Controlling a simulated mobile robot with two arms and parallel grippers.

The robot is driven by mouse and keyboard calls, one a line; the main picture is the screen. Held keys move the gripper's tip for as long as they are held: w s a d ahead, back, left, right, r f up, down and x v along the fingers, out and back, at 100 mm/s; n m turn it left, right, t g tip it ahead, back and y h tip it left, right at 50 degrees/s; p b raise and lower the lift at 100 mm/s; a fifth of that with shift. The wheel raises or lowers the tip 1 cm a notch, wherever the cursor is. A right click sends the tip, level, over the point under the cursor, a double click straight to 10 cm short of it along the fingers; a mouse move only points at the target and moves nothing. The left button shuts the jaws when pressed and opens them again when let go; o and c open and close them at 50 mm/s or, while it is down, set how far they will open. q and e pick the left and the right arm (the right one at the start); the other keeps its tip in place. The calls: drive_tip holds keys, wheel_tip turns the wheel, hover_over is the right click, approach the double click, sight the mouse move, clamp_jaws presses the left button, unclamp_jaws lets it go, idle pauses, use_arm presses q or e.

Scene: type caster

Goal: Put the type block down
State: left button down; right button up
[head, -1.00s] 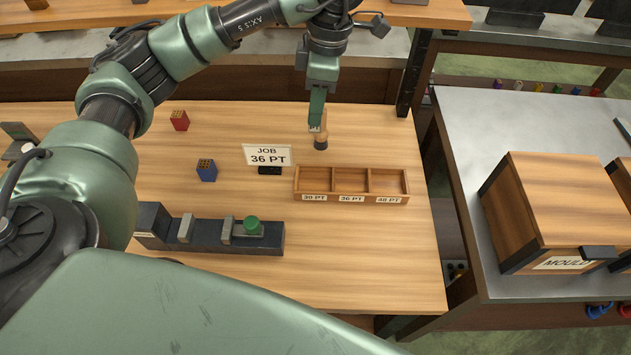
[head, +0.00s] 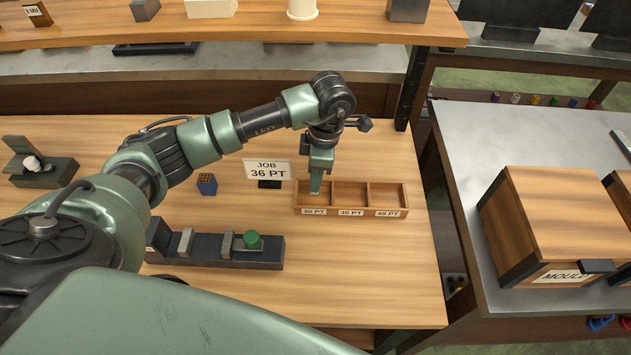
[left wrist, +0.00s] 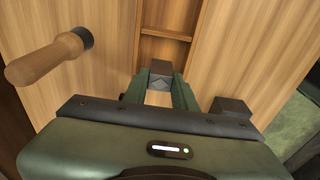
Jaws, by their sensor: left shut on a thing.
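The head view does not show the block clearly. The tray (head: 352,212) has labels reading 30 PT, 36 PT and 48 PT from left to right; the fingers are at the 30 PT one. The job card (head: 267,169) reads 36 PT. My right gripper is not in view.
A blue block (head: 207,184) is left of the card. A dark fixture with a green knob (head: 253,240) lies in front. The bench right of the tray is clear.

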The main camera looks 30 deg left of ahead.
use_arm(q)
wheel_tip(320, 180, down, 3)
drive_tip(key=shift+r, duration=0.2)
drive_tip(key=shift+f, duration=0.3)
drive_tip(key=c, duration=1.1)
unclamp_jaws()
drive_tip(key=shift+r, duration=0.1)
drive_tip(key=r, duration=0.4)
drive_tip(key=d+r+b, duration=0.1)
drive_tip(key=r, duration=0.3)
drive_tip(key=r+b, duration=0.1)
drive_tip(key=r, duration=0.3)
drive_tip(key=shift+w+d, duration=0.15)
drive_tip(key=shift+w, duration=0.15)
